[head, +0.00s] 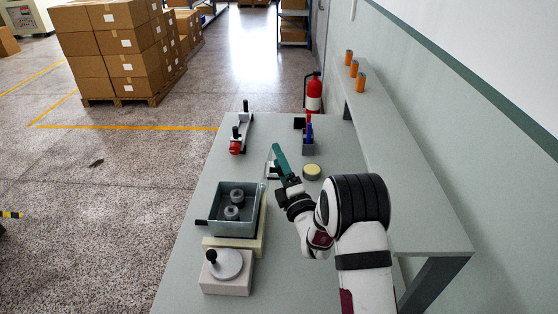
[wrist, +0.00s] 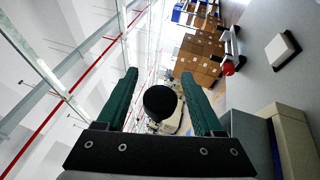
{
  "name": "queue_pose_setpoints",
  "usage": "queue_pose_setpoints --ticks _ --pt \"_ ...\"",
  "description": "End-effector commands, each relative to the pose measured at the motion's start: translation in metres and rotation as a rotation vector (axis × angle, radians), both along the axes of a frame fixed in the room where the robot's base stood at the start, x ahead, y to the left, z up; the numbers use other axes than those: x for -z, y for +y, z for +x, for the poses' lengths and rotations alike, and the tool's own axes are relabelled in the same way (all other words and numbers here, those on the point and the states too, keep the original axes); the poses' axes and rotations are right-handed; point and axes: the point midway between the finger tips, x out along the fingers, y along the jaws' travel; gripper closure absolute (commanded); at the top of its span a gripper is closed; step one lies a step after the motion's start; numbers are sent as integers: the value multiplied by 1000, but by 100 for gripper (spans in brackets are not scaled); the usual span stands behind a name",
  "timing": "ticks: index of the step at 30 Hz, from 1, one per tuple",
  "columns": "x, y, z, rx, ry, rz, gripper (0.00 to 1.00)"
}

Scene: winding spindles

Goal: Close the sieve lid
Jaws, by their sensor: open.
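A grey open-topped box (head: 221,224), which may be the sieve, stands on a beige base on the table; two grey round pieces (head: 232,212) sit inside. A thin pale upright panel (head: 266,172) shows by its right far corner; I cannot tell surely that it is the lid. My gripper (head: 277,150) with green fingers is above the table, right of and beyond the box. In the wrist view my gripper (wrist: 162,78) is open, with a black round knob (wrist: 160,102) showing between the fingers. I cannot tell if they touch it. What the knob belongs to is hidden.
A white block with a disc and black knob (head: 228,264) stands nearest on the table. Blue-handled items stand in a grey holder (head: 308,147).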

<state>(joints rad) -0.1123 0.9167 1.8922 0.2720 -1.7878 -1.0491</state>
Motion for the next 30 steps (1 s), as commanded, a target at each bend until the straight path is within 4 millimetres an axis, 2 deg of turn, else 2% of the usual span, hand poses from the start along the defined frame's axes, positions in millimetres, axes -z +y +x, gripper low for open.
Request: queue_pose_setpoints --ticks 8,18,20,30 --pt "0 1 2 0 1 1 31" --pt "0 1 2 0 0 1 91" --pt "0 1 2 0 0 1 100" --pt "0 1 2 0 0 1 100"
